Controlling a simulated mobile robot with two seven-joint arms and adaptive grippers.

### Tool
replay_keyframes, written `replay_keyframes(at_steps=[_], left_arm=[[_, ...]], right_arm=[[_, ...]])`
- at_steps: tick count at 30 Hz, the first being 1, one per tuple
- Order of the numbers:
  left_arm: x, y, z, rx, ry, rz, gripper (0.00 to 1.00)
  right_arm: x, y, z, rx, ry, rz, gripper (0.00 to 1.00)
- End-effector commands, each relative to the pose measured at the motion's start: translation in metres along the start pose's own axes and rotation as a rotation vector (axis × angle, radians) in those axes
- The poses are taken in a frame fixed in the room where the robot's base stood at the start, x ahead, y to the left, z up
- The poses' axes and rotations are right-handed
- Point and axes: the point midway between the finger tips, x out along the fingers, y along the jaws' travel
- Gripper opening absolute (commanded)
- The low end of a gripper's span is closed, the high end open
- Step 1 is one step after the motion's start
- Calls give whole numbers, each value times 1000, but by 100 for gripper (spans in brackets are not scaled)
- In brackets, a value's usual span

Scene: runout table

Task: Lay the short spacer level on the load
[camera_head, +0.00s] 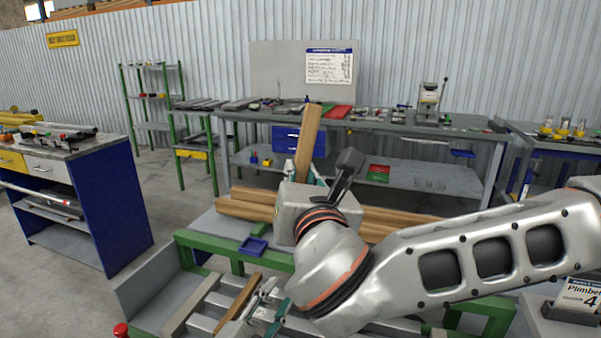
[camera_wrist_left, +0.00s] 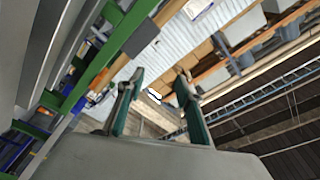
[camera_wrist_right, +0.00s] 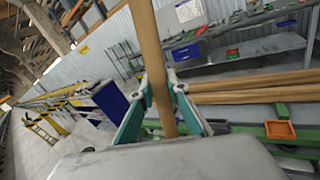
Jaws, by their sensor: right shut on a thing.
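My right gripper (camera_wrist_right: 160,100) is shut on a wooden spacer (camera_wrist_right: 150,40) that stands steeply between its fingers. In the head view the spacer (camera_head: 308,143) rises tilted above the gripper, and its lower end is hidden behind my wrist. The load of wooden beams (camera_head: 250,203) lies behind and below; it also shows in the right wrist view (camera_wrist_right: 245,84). The spacer is not level. My left gripper (camera_wrist_left: 163,95) is low in the head view (camera_head: 268,302), beside another wooden strip (camera_head: 240,303). In the left wrist view its fingers are apart, with nothing clearly between them.
A green frame (camera_head: 205,243) with grey bars stands in front of the load. A small blue tray (camera_head: 253,246) sits on it; an orange tray (camera_wrist_right: 280,130) shows in the right wrist view. A workbench (camera_head: 400,129) stands behind, and a blue cabinet (camera_head: 112,205) at left.

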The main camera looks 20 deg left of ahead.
Motion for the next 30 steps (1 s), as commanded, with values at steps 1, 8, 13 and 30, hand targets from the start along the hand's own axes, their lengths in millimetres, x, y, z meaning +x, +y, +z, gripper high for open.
replay_keyframes(at_steps=[1,8,13,30], left_arm=[[-18,22,7,8,-22,43,36],[-92,104,32,-27,-117,223,36],[-145,162,56,-224,-228,355,36],[-227,245,102,-772,-536,481,36]], right_arm=[[0,0,0,0,-1,0,0],[0,0,0,0,-1,0,0],[0,0,0,0,-1,0,0],[0,0,0,0,-1,0,0]])
